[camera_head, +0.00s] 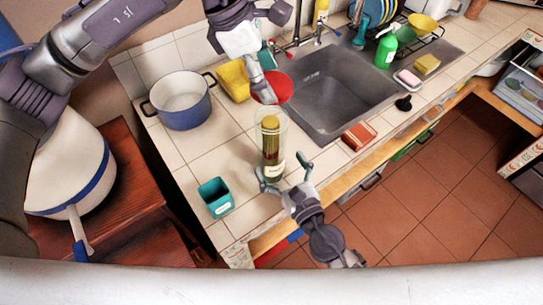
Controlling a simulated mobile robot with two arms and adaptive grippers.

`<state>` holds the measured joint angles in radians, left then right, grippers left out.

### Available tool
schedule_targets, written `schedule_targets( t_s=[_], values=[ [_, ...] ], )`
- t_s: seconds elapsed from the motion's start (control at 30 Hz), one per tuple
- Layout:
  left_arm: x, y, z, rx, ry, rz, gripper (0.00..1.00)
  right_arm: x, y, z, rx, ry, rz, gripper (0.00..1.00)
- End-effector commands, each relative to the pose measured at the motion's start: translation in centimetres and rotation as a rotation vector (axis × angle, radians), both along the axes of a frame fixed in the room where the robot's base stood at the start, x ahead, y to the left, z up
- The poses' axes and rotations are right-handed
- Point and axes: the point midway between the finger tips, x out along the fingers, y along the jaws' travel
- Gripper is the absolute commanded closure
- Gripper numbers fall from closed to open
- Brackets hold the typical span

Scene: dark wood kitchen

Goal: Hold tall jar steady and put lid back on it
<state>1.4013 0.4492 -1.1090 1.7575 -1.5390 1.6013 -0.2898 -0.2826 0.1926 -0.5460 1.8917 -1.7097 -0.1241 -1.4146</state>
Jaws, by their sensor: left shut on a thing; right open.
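The tall jar (270,145) stands upright on the tiled counter. It is clear glass with a pale label low down and yellow-green contents; its top looks uncovered. My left gripper (264,92) is above and just behind the jar's mouth, shut on what looks like the round red lid (280,88). The gripper partly covers the lid, so the exact grip is hard to see. My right gripper (283,172) is low at the jar's base, its fingers spread on either side of it. It is open; whether a finger touches the glass I cannot tell.
A blue pot (182,105) and a yellow container (233,80) stand left of the sink (335,95). A teal cup (215,197) is at the front left. A red-brown box (359,136) lies right of the jar. The counter between jar and cup is clear.

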Motion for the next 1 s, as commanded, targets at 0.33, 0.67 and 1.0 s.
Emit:
schedule_targets(
  t_s=[0.33,0.67,1.0],
  values=[
    [0.0,0.0,0.0,0.000,0.000,0.000,0.38,3.4,1.6,0.1,0.003,-0.001,-0.001,0.00],
    [0.0,0.0,0.0,0.000,0.000,0.000,0.38,3.6,1.8,0.0,-0.001,0.000,0.002,0.00],
    [0.0,0.0,0.0,0.000,0.000,0.000,0.38,3.6,1.8,0.0,0.000,0.000,0.001,0.50]
  ],
)
